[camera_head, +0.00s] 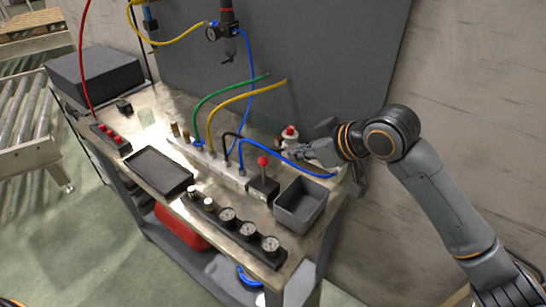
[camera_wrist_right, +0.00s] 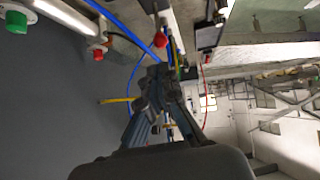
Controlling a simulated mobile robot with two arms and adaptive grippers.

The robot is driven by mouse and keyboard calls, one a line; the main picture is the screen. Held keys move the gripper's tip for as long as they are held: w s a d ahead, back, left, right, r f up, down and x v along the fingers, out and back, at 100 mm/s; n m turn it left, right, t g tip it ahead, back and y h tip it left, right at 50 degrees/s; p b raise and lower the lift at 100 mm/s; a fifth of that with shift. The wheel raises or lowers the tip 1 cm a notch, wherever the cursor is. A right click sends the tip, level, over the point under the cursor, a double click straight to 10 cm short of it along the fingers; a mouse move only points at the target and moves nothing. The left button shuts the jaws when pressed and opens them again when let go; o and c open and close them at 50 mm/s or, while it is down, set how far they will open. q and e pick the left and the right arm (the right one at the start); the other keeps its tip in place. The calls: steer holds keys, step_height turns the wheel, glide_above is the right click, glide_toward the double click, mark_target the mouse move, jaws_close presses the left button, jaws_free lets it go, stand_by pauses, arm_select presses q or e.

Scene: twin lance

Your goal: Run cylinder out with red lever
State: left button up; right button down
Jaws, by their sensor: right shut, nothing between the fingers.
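The red lever (camera_head: 263,162) is a red ball on a short stalk. It stands on a dark valve block (camera_head: 263,187) near the bench's right end, left of the grey bin. A red ball shows ahead of the fingers in the right wrist view (camera_wrist_right: 160,40). My right gripper (camera_head: 284,153) reaches in from the right, just behind and right of the lever, apart from it. Its fingers, seen in the wrist view (camera_wrist_right: 154,78), are shut and empty. A pale fitting with a red top (camera_head: 290,132) stands behind the gripper. I cannot clearly make out the cylinder. My left gripper is out of view.
Blue, black, yellow and green hoses rise from the manifold (camera_head: 213,160) close to the gripper. A grey bin (camera_head: 300,206) and a row of gauges (camera_head: 248,231) are in front. A black tray (camera_head: 158,171) lies left. A grey panel (camera_head: 320,60) stands behind.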

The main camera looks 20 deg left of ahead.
mark_target(266, 160)
steer(key=p+x, duration=0.2)
steer(key=x, duration=0.9)
